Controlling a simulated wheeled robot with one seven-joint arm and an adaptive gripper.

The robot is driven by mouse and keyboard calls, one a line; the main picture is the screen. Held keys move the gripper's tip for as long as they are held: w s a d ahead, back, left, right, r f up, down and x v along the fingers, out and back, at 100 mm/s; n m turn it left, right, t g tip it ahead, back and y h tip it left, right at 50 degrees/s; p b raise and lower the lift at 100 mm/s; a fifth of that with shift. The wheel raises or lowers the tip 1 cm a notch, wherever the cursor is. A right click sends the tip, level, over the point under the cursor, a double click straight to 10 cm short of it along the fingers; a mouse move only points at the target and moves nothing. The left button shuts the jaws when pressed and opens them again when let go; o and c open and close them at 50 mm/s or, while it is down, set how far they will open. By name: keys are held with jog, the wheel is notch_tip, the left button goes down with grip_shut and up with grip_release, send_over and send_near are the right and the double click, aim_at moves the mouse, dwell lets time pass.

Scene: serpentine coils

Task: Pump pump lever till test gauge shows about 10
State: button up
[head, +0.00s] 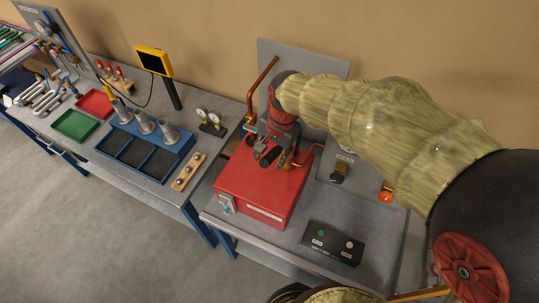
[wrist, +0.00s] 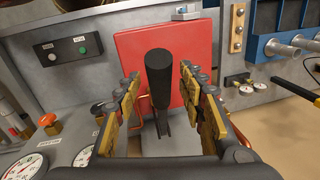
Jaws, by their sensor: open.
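The red pump box (head: 262,190) stands on the grey bench, below my gripper (head: 275,153). In the wrist view, the pump lever's black grip (wrist: 160,75) stands between the two open fingers of my gripper (wrist: 160,78), with a visible gap on both sides. The red box also shows behind the lever (wrist: 135,48). Two white dial gauges show at the lower left of the wrist view, one cut by the frame edge (wrist: 25,168) and one partly behind the left finger (wrist: 84,157). I cannot tell which is the test gauge, and their readings are too small to be sure.
A black button box (head: 333,243) sits in front right of the pump. An orange-red knob (head: 386,197) is on the right side. Copper pipes (head: 261,87) rise behind the pump. Small gauges (head: 210,119) and a blue tray rack (head: 140,160) stand on the left bench.

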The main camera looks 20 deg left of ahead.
jog(key=shift+a+f, duration=0.15)
jog(key=shift+f, duration=0.5)
jog(key=c, duration=0.3)
grip_shut()
dwell(0.3)
